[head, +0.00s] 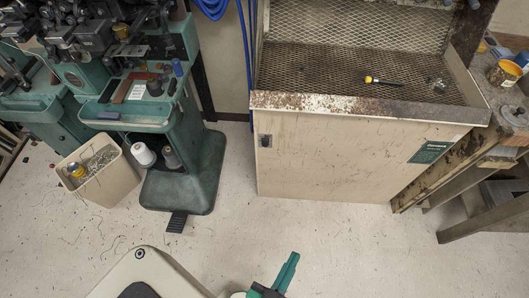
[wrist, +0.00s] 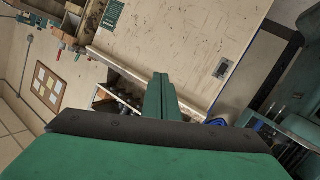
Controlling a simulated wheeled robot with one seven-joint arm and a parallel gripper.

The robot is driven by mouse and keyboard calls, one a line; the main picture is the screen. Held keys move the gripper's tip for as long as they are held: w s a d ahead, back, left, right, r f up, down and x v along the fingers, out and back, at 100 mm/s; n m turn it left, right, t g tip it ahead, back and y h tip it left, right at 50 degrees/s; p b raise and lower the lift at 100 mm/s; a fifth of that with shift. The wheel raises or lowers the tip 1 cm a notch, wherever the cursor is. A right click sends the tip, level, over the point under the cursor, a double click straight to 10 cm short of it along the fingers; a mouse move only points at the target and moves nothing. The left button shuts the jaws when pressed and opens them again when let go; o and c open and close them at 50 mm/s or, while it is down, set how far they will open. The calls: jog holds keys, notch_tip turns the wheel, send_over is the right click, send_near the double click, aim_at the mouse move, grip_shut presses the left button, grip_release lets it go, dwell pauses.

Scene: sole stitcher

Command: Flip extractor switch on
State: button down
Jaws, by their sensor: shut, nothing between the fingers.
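A small dark switch (head: 265,141) sits at the upper left of the front panel of the cream extractor cabinet (head: 330,165). The switch also shows in the wrist view (wrist: 222,69), right of the fingers, with a pale surround. I cannot tell its on or off position. My gripper (head: 289,262) is green, at the bottom of the head view, out in front of the cabinet and apart from it. In the wrist view its fingers (wrist: 162,85) are together and empty, pointing toward the cabinet's front.
A green stitching machine (head: 170,120) stands left of the cabinet, with a bin (head: 108,188) and a foot pedal (head: 177,222) by it. A yellow-black tool (head: 382,81) lies on the cabinet's mesh top. A workbench (head: 475,165) adjoins at right. The floor before the cabinet is clear.

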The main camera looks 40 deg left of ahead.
jog(key=w+a+f+n+y, duration=0.2)
jog(key=w+a+f+n, duration=0.2)
jog(key=w+a+n, duration=0.2)
jog(key=w+a+f+n+g+y, duration=0.1)
jog(key=w+a+f+n+y, duration=0.1)
jog(key=w+a+f+n, duration=0.2)
jog(key=w+a+f+n+y, duration=0.3)
jog(key=w+a+n, duration=0.6)
jog(key=a, duration=0.7)
jog(key=shift+w+a+f+g, duration=0.2)
jog(key=shift+w+f+g, duration=0.1)
jog(key=shift+w+f, duration=0.65)
jog(key=shift+s, duration=0.1)
jog(key=shift+a, duration=0.1)
send_near(265, 143)
jog(key=w+a+f, duration=0.2)
jog(key=w+a, duration=0.1)
jog(key=w, duration=0.1)
jog(key=shift+w+f, duration=0.35)
jog(key=shift+w, duration=0.3)
jog(key=shift+s+a, duration=0.1)
